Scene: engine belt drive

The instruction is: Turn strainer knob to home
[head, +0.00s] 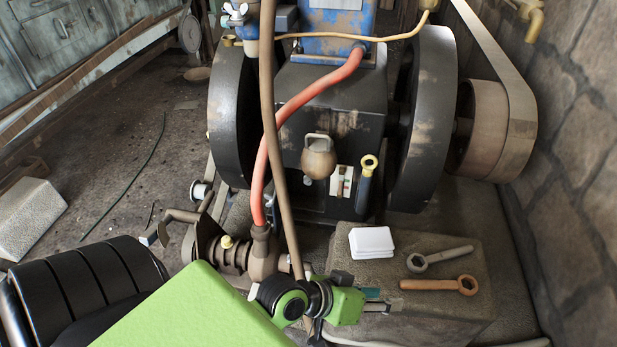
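No part is clearly recognisable as the strainer knob. A small yellowish knob (227,241) sits on the rusty pump-like body (262,255) at lower centre. My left gripper (376,300) is small at lower centre, by the left edge of the stone block and right of the pump body. I see nothing clearly held, and its finger gap is too small to read. My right gripper is out of view.
The stone block (440,320) carries white cards (371,242), a grey wrench (440,258) and a brown wrench (440,285). A red hose (300,100) and a brown hose (270,130) hang before the engine. Large flywheels (425,120) flank it. A stone wall closes the right side.

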